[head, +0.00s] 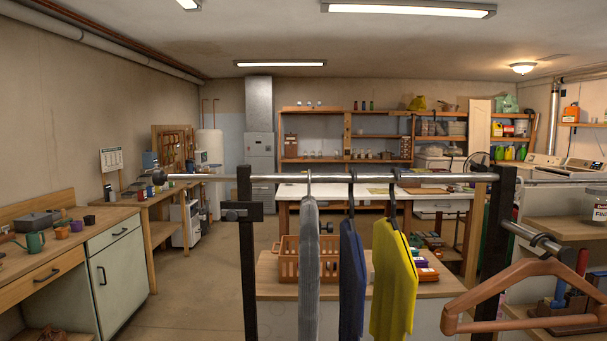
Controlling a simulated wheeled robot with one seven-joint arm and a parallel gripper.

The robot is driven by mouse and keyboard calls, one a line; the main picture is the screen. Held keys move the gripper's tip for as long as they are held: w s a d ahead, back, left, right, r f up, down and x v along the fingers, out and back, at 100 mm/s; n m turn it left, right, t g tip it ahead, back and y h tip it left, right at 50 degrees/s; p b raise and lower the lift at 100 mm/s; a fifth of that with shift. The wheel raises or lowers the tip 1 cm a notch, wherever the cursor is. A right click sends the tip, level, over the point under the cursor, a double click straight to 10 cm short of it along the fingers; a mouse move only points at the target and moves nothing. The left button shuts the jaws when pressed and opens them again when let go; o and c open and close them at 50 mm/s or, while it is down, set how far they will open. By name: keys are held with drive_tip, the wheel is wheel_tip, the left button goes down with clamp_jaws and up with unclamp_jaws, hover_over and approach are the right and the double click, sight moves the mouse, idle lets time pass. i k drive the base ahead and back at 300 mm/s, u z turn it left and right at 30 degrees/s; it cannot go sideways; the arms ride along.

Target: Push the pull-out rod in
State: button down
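A short metal rod (528,235) sticks out at the right, from beside the dark right post (497,245) of a clothes rack toward the lower right. It ends in a round cap (568,256); it looks like the pull-out rod, drawn out. A brown wooden hanger (490,296) shows beside and below this rod; I cannot tell clearly what it hangs on. A dark bracket with a knob (236,211) sits on the left post (245,260). My gripper is not in view.
A long metal rail (430,177) crosses the rack, with grey (309,270), blue (352,280) and yellow (394,280) garments hanging from it. An orange basket (289,262) stands on a wooden top behind. Open floor (190,290) lies left of the rack, beside a workbench (80,230).

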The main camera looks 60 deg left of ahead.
sight(159, 177)
drive_tip(key=z, duration=0.05)
drive_tip(key=k, duration=1.8)
drive_tip(key=u, duration=2.15)
drive_tip(key=i, duration=1.05)
drive_tip(key=u, duration=0.05)
